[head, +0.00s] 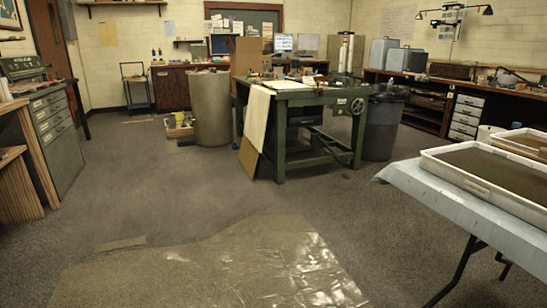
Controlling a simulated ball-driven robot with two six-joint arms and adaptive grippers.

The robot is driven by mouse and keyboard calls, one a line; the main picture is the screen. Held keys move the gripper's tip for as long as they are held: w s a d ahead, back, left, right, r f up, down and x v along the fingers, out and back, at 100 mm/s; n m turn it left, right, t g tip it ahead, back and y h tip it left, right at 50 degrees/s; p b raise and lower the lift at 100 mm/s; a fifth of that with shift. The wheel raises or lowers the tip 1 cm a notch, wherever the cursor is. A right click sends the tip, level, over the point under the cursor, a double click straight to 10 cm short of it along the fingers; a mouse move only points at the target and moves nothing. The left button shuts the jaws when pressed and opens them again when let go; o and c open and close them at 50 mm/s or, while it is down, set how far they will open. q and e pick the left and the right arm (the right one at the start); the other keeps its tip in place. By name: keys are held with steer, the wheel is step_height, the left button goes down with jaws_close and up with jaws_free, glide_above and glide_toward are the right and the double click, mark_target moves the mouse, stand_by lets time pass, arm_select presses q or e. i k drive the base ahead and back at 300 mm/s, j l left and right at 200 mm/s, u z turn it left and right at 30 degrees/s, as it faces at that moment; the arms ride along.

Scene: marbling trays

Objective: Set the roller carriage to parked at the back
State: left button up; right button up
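A green table-like press (330,99) with a small hand wheel (358,106) on its right side stands in the middle distance. A pale sheet (256,115) hangs over its left end. Small items lie on its top, and a light upright cylinder (346,52) shows at its back right. I cannot tell which part, if any, is the roller carriage, nor its position. Neither of my grippers is in view.
A cloth-covered folding table (410,180) at right bears a shallow white-rimmed tray (437,165) and another tray (501,137) behind. A grey bin (382,125) stands right of the press, a tan drum (212,110) left. Clear sheeting (215,270) covers the near floor; mid-left floor is free.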

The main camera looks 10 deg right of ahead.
mark_target(345, 83)
steer(key=i+z, duration=0.4)
steer(key=i, duration=1.85)
